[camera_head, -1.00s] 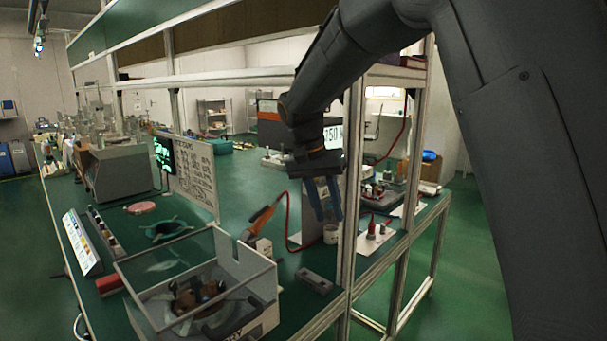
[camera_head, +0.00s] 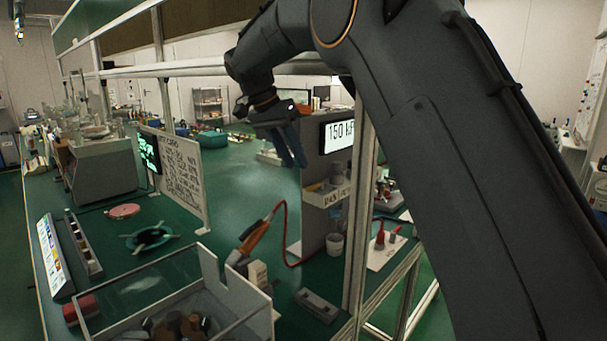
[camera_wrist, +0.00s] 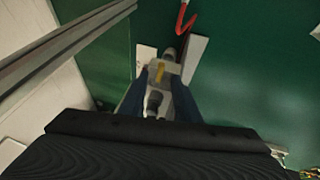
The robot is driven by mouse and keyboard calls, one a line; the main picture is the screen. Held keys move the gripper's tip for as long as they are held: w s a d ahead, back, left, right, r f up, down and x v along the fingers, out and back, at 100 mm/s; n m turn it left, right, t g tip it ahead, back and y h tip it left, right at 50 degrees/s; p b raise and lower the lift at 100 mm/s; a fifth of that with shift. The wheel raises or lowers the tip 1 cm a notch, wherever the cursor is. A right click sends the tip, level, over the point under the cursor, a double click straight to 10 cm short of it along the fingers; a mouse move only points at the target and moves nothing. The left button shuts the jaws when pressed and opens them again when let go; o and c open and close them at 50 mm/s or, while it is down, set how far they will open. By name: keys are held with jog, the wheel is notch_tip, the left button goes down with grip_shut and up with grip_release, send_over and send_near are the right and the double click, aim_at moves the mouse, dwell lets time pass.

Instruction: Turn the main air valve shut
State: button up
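My gripper (camera_head: 292,160) is raised in the head view, its two blue fingers pointing down, in front and to the left of a grey cabinet (camera_head: 312,150) with a "150 kPa" display. In the wrist view my gripper (camera_wrist: 160,88) has its fingers apart with no contact visible. Below and between them shows a small yellow piece (camera_wrist: 160,73) on a grey part; it may be the valve's handle, but I cannot be sure. No main air valve is clearly identifiable in the head view. A small label on the cabinet is too blurred to read.
A red hose (camera_head: 284,222) loops from an orange-handled tool (camera_head: 254,236) beside the cabinet. A clear-walled box (camera_head: 208,272) stands at the bench front. A metal post (camera_head: 357,215) rises right of the cabinet. A whiteboard panel (camera_head: 184,178) stands left; green bench lies between.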

jog(key=p+x, duration=0.1)
jog(key=x, duration=0.6)
jog(key=shift+w+d+f, duration=0.2)
jog(key=shift+f, duration=0.1)
grip_shut()
